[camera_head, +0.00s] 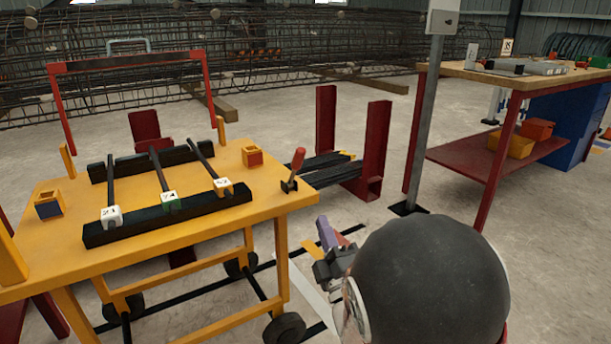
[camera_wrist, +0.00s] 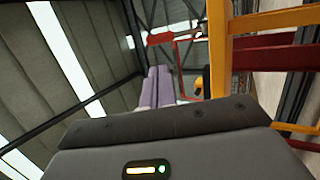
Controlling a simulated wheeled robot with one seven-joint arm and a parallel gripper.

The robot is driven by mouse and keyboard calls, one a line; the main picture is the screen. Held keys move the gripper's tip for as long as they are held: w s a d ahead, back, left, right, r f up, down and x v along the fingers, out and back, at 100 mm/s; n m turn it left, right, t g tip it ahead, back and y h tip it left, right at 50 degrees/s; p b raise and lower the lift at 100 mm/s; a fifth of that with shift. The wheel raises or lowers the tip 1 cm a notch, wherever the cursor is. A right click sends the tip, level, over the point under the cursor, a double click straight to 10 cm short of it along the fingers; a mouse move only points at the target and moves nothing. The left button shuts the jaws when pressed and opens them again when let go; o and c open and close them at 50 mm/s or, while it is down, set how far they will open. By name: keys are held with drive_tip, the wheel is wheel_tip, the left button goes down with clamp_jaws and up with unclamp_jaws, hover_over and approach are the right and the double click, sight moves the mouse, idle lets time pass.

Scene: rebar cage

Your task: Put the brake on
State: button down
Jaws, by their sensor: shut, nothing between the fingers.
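A red-handled lever (camera_head: 295,165), which looks like the brake, stands on a dark bracket at the right corner of the yellow cart (camera_head: 70,259). It leans slightly. My gripper (camera_head: 325,234), with purple fingers, is beyond the cart's right edge, to the right of and below the lever in the head view, apart from it. In the wrist view the purple fingertips (camera_wrist: 158,90) are together with nothing between them. The yellow cart frame (camera_wrist: 222,50) shows at their right there.
Three black bars with numbered tags lie across dark supports (camera_head: 165,219) on the cart. A grey post (camera_head: 425,120) stands right of my gripper. Dark red uprights (camera_head: 376,150) stand behind the cart. A workbench (camera_head: 520,85) is at the back right. A rebar cage (camera_head: 300,50) lies behind.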

sight(300, 159)
drive_tip(key=p+x, duration=0.2)
drive_tip(key=x, duration=1.2)
drive_tip(key=shift+r, duration=0.1)
drive_tip(key=r+g+p, duration=0.1)
drive_tip(key=p, duration=0.1)
drive_tip(key=w+r+g+p, duration=0.1)
drive_tip(key=shift+a+n+p, duration=0.3)
drive_tip(key=shift+a+p, duration=0.1)
drive_tip(key=w+g+p, duration=0.1)
drive_tip(key=a+r+g+h+p, duration=0.1)
drive_tip(key=p, duration=0.1)
drive_tip(key=shift+w+r+n+g, duration=0.25)
drive_tip(key=shift+w+n+g, duration=0.05)
drive_tip(key=shift+w, duration=0.05)
drive_tip(key=shift+w+a+g, duration=0.3)
drive_tip(key=shift+w, duration=0.05)
drive_tip(key=shift+w+a+g+h, duration=0.2)
drive_tip(key=shift+w+g+h, duration=0.1)
drive_tip(key=shift+g, duration=0.6)
drive_tip(key=shift+w+a+r+b, duration=0.1)
drive_tip(key=shift+w+a+b, duration=0.1)
drive_tip(key=shift+w+a, duration=0.35)
drive_tip(key=shift+w+a+b, duration=0.25)
drive_tip(key=shift+w+a, duration=0.15)
drive_tip(key=shift+w, duration=0.4)
drive_tip(key=shift+w+a+r+b, duration=0.1)
drive_tip(key=shift+w+a+b, duration=0.1)
drive_tip(key=shift+w+a, duration=0.35)
